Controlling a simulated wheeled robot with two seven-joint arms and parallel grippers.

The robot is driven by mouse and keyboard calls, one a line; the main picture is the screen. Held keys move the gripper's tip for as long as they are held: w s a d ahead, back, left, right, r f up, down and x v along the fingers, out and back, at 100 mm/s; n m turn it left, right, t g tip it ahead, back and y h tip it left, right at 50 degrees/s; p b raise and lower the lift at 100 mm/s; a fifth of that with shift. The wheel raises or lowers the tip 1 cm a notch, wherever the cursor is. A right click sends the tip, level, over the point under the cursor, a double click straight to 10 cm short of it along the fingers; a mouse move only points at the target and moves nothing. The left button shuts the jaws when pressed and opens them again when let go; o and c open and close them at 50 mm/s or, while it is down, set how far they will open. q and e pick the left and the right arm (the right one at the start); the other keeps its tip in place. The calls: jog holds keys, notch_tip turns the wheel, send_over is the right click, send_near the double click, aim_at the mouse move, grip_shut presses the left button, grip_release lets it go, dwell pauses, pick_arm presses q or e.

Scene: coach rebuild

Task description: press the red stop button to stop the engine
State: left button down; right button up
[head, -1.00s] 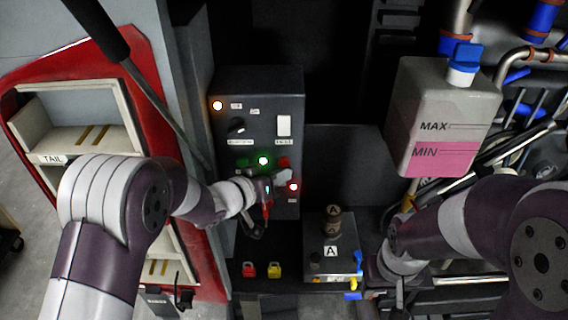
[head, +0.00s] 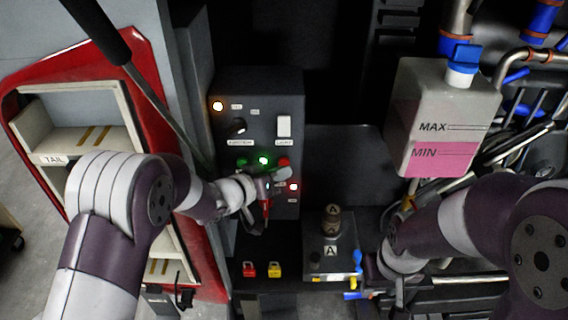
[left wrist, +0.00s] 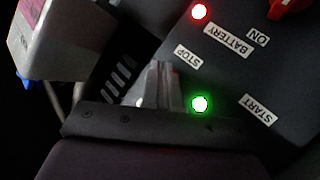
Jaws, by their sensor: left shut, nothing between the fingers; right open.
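The red stop button (head: 284,161) shows on the dark control panel (head: 292,104), right of a lit green lamp (head: 263,160). My left gripper (head: 285,173) is shut and empty at the panel, just below the button in the head view. In the left wrist view its closed fingers (left wrist: 160,75) are beside the STOP label (left wrist: 187,57) and hide the button. I cannot tell whether they touch it. The green lamp is lit there too (left wrist: 200,103). My right gripper (head: 372,270) is low near the grey box, open, its fingers hardly visible.
A red lamp (head: 293,187) is lit lower on the panel, with a BATTERY label (left wrist: 228,41) near it. Red and yellow padlocks (head: 249,269) sit below. A grey box (head: 318,262) marked A and a tank (head: 425,100) of pink fluid stand to the right.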

pick_arm(q)
jog(key=shift+w, duration=0.5)
dwell(0.3)
jog(key=shift+s, duration=0.95)
jog(key=s, duration=0.5)
jog(key=shift+p, duration=0.35)
jog(key=shift+f, duration=0.1)
dwell(0.5)
